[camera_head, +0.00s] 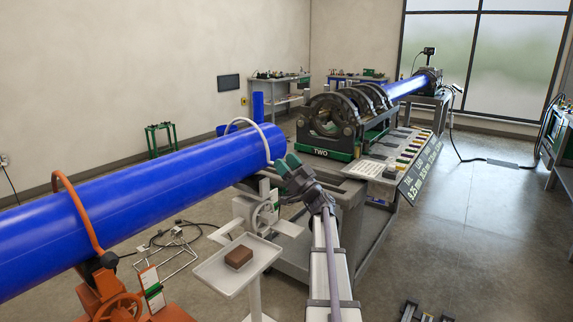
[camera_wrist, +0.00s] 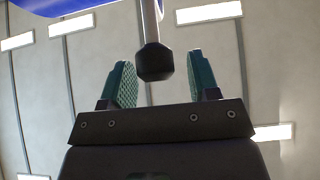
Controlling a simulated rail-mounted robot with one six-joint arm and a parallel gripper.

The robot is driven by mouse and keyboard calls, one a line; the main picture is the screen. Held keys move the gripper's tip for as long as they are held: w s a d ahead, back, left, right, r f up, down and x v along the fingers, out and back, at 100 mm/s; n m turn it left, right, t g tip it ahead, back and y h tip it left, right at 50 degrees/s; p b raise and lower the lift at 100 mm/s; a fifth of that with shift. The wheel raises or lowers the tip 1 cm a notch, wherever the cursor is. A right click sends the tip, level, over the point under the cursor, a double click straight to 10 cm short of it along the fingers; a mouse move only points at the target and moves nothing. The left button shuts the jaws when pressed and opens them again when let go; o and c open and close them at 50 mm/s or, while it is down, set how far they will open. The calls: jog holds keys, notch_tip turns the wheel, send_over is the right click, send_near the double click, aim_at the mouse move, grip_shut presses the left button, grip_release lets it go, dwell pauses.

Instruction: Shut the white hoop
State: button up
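The white hoop (camera_head: 241,120) arches over the blue pipe (camera_head: 150,180) near the pipe's right end, above a white stand with a handwheel (camera_head: 265,217). Its near side comes down close to my gripper (camera_head: 287,163). In the wrist view a pale rod (camera_wrist: 149,18), apparently the hoop's end, carries a dark knob (camera_wrist: 154,63). The knob is between the two green-padded fingers of my gripper, with gaps visible on both sides. My gripper is open. Whether the hoop's end meets its stand is hidden from me.
An orange hoop (camera_head: 76,210) on an orange stand (camera_head: 108,290) holds the pipe at left. The fusion machine (camera_head: 340,125) is behind on a grey cart. The floor at right is mostly clear.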

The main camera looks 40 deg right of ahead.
jog(key=b+v, duration=0.6)
jog(key=v, duration=0.4)
jog(key=shift+s+f+b, duration=0.2)
jog(key=shift+s+b, duration=0.15)
jog(key=shift+b, duration=0.05)
jog(key=shift+d, duration=0.1)
